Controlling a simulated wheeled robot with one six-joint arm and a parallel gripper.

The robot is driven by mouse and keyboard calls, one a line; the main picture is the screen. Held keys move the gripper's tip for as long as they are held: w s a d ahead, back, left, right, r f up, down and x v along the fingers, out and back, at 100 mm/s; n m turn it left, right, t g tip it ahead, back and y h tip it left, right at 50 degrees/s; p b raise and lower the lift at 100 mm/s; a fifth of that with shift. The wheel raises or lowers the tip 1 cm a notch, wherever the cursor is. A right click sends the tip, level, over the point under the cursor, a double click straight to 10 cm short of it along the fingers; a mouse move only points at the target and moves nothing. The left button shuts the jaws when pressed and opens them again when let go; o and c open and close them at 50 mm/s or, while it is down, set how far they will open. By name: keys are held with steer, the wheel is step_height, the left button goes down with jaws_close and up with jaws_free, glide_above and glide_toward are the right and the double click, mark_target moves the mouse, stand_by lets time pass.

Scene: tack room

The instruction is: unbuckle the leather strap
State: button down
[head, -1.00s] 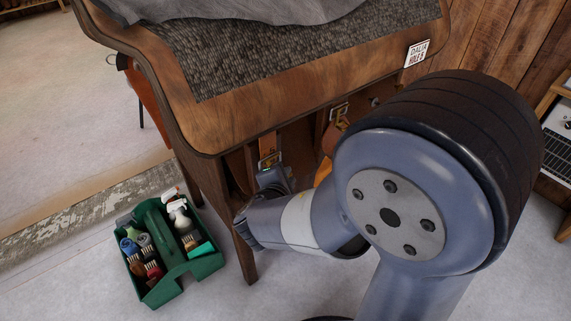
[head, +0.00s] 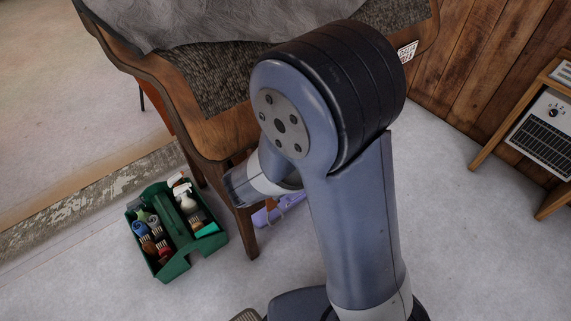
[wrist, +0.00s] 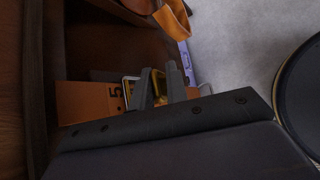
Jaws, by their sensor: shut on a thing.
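In the wrist view, my gripper (wrist: 160,88) is shut on part of the leather strap (wrist: 90,101), an orange-brown band marked with a "5". The strap lies against the dark wood under the table. A pale metal buckle (wrist: 130,83) shows beside the left finger, and a yellow piece (wrist: 158,80) shows between the fingers. I cannot tell whether the strap is still threaded through the buckle. In the head view, my arm and the table edge hide the gripper and strap.
The wooden table (head: 222,132) has a grey cloth (head: 200,25) on top. An orange loop (wrist: 172,20) hangs near a purple object (wrist: 187,62). A green caddy (head: 176,266) with brushes and bottles stands on the floor at left.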

steer(key=shift+w+a+r, duration=0.2)
steer(key=shift+w, duration=0.05)
steer(key=c, duration=1.6)
jaws_free()
steer(key=shift+o, duration=0.2)
steer(key=shift+f, duration=0.1)
steer(key=shift+s, duration=0.1)
steer(key=p+v, duration=0.1)
steer(key=v, duration=0.9)
steer(key=shift+s+r, duration=0.25)
steer(key=shift+w+a+f, duration=0.1)
